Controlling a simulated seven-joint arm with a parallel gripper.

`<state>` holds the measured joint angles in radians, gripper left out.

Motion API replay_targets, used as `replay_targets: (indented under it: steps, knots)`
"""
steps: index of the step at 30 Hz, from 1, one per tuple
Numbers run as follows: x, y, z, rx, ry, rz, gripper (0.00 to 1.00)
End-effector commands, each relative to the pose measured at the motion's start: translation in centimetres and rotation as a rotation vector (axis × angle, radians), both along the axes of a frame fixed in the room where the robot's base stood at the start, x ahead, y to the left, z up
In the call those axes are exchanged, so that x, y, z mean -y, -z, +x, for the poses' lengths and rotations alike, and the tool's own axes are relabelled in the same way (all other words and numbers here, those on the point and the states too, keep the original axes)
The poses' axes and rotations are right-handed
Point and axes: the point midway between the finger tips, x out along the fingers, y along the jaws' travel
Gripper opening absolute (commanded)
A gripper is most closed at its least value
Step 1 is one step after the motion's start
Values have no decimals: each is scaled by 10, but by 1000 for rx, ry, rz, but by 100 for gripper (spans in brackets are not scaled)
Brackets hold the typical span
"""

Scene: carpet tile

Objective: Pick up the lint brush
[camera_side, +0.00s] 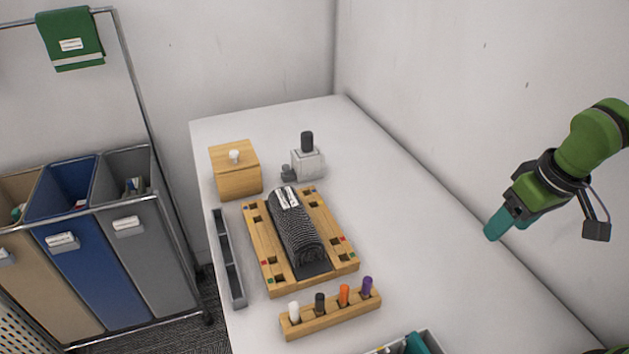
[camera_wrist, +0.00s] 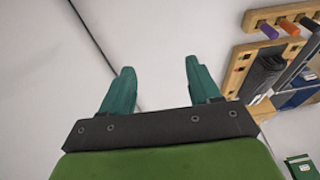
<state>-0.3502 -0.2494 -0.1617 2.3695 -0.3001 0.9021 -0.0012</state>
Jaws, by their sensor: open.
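I cannot say for sure which thing is the lint brush. A long dark ribbed piece (camera_side: 297,232) with a pale label lies on a wooden board (camera_side: 258,255) in the middle of the table. Part of a teal item (camera_side: 416,344) shows in a grey tray at the bottom edge, mostly cut off. My gripper (camera_side: 493,232) is raised at the right, well away from both. In the wrist view my gripper (camera_wrist: 160,66) has its two teal fingers apart with nothing between them. The dark piece also shows there, partly cut off (camera_wrist: 264,72).
A wooden rack (camera_side: 332,318) holds several coloured pegs in front of the board. A wooden box (camera_side: 236,172) and a black-capped bottle (camera_side: 306,162) stand behind it. A narrow grey tray (camera_side: 229,260) lies at left. The table's right side is clear, beside the wall. Bins (camera_side: 90,250) stand left.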

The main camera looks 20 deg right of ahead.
Motion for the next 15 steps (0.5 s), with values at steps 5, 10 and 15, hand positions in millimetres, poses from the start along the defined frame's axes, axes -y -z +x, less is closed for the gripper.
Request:
replay_targets:
  steps: [5,10,15]
  knots:
    - [17,41,35,-101,-230,-307,62]
    - [35,67,80,-151,-488,-652,62]
    - [37,78,138,-167,-792,-1044,62]
